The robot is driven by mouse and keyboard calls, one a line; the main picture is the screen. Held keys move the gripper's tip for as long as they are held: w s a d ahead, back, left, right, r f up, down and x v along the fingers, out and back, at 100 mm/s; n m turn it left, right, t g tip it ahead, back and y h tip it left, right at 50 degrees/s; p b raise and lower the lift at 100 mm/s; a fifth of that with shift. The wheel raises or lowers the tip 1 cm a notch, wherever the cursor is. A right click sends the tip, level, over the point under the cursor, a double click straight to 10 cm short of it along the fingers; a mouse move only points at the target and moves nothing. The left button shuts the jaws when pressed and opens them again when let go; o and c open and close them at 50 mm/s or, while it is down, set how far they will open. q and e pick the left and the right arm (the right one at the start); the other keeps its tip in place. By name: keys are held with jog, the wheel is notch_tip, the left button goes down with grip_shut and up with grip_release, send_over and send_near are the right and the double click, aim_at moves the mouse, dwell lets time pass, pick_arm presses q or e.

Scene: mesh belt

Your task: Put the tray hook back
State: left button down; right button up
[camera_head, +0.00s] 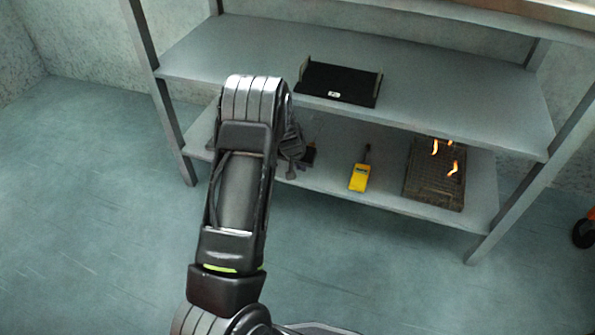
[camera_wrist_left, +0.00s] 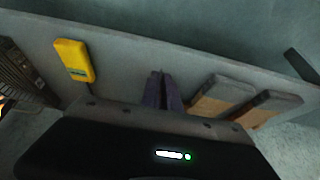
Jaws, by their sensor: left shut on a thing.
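My left arm comes down the middle of the head view and hides part of the lower shelf. My left gripper (camera_head: 293,152) shows beside it, dark, at the lower shelf's front. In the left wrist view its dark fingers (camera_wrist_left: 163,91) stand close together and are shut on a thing. I take that to be the tray hook, but its shape is mostly hidden and I cannot make out its ends. My right gripper is not in view.
The lower shelf (camera_head: 330,188) holds a yellow device (camera_head: 359,177) and a dark mesh tray (camera_head: 434,178) with small flames. A black open tray (camera_head: 338,84) sits on the shelf above. Two grey-and-brown blocks (camera_wrist_left: 222,97) (camera_wrist_left: 268,109) show in the wrist view. Shelf posts flank the space.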

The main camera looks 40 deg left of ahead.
pick_arm(q)
jog(key=w, duration=0.2)
jog(key=w+a+b, duration=0.1)
jog(key=w, duration=0.1)
jog(key=w+a+f+b, duration=0.1)
jog(key=w, duration=0.1)
jog(key=shift+w+f, duration=0.1)
jog(key=shift+w+f+b, duration=0.1)
jog(key=shift+f+b, duration=0.7)
jog(key=shift+f, duration=0.05)
jog(key=shift+a+f+b, duration=0.1)
jog(key=shift+f+b, duration=0.55)
jog(key=shift+f, duration=0.25)
jog(key=c, duration=1.5)
grip_release()
jog(key=p+v, duration=0.3)
jog(key=v, duration=0.3)
jog(key=shift+r, duration=0.4)
jog(key=shift+s+r+p, duration=0.35)
jog(key=shift+s+r, duration=0.05)
jog(key=shift+s, duration=0.05)
